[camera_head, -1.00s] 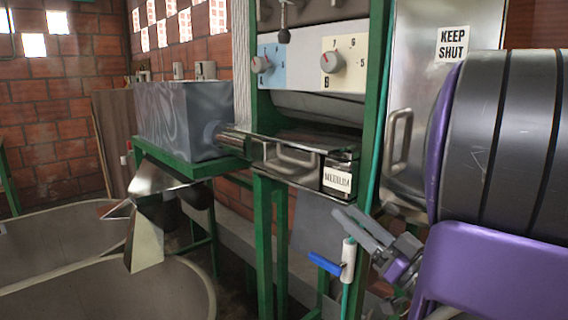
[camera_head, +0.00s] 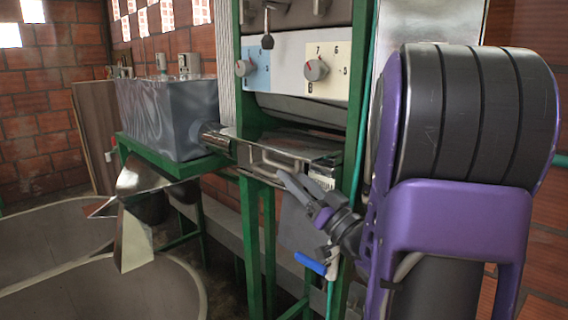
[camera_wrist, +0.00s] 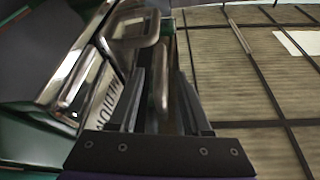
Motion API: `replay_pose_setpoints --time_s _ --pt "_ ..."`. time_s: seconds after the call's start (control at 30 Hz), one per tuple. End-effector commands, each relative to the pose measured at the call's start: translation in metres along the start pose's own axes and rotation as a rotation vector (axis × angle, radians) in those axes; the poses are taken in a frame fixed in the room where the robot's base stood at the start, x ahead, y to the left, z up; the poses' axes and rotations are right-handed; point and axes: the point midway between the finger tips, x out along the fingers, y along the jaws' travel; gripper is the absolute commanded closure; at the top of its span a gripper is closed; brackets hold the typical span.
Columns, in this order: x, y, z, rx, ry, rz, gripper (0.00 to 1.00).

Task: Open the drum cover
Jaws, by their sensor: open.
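The chrome cover (camera_head: 265,143) with a looped metal handle (camera_head: 285,162) sits on the front of the green-framed machine, below the dial panel, and looks closed. My gripper (camera_head: 285,181) is open just in front of this handle, in front of part of the white label. In the wrist view, my gripper (camera_wrist: 158,85) has its two dark fingers apart, with a metal bar (camera_wrist: 163,75) showing between them. A handle loop (camera_wrist: 132,30) shows beyond the left finger. I cannot tell whether the fingers touch the bar.
A green post (camera_head: 362,100) stands right of the cover. The dial panel (camera_head: 298,75) is above, and a blue-handled valve (camera_head: 310,263) below. A grey tank (camera_head: 165,115) stands left, with a metal chute (camera_head: 135,240) over large basins (camera_head: 110,295). My purple and black arm hides the right side.

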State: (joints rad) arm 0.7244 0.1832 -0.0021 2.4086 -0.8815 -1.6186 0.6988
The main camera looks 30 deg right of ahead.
Motion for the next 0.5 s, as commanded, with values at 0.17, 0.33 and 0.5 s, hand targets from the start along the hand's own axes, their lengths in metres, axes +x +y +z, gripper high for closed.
replay_pose_setpoints --time_s 0.17,0.33,0.5 --pt "0.028 -0.001 -0.001 0.0 0.001 -0.002 0.52" --pt "0.039 -0.001 0.0 0.0 0.0 -0.001 0.52" --pt "0.04 0.0 0.0 0.0 0.0 0.0 0.52"
